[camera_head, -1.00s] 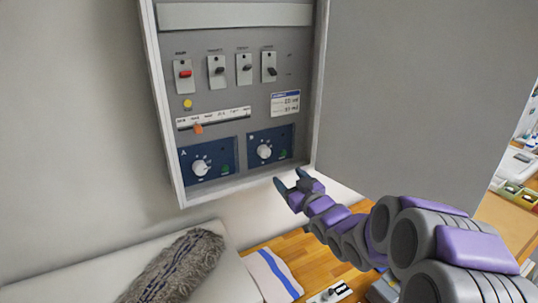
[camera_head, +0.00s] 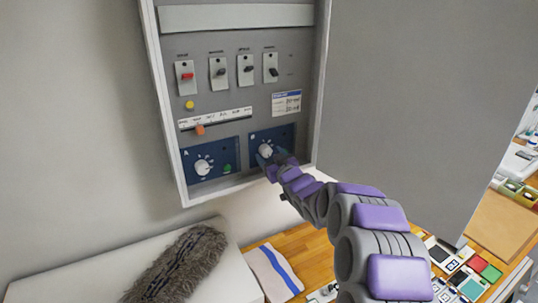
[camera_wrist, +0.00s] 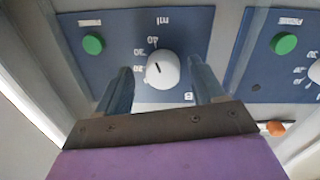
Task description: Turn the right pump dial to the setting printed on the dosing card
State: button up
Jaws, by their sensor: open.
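The right pump dial (camera_head: 265,150) is a white knob on the blue panel marked B in the open cabinet. In the wrist view the knob (camera_wrist: 163,70) appears upside down, with a short dark pointer mark and printed numbers around it; the exact setting is hard to tell. My gripper (camera_head: 272,159) is at this dial. In the wrist view my gripper (camera_wrist: 160,66) is open, one finger on each side of the knob, with visible gaps. The dosing card (camera_head: 287,103), white with a blue header, hangs above the dial; its print is too small to read.
The left dial (camera_head: 203,167) sits on panel A, with a green button beside it. Above are several switches, a yellow button (camera_head: 190,105) and an orange slider (camera_head: 200,130). The open cabinet door (camera_head: 420,100) stands right of my arm. A wooden bench lies below.

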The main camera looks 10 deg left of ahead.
jog(key=shift+w+a, duration=0.25)
jog(key=shift+w, duration=0.05)
jog(key=shift+a, duration=0.2)
jog(key=shift+d, duration=0.1)
jog(key=c, duration=1)
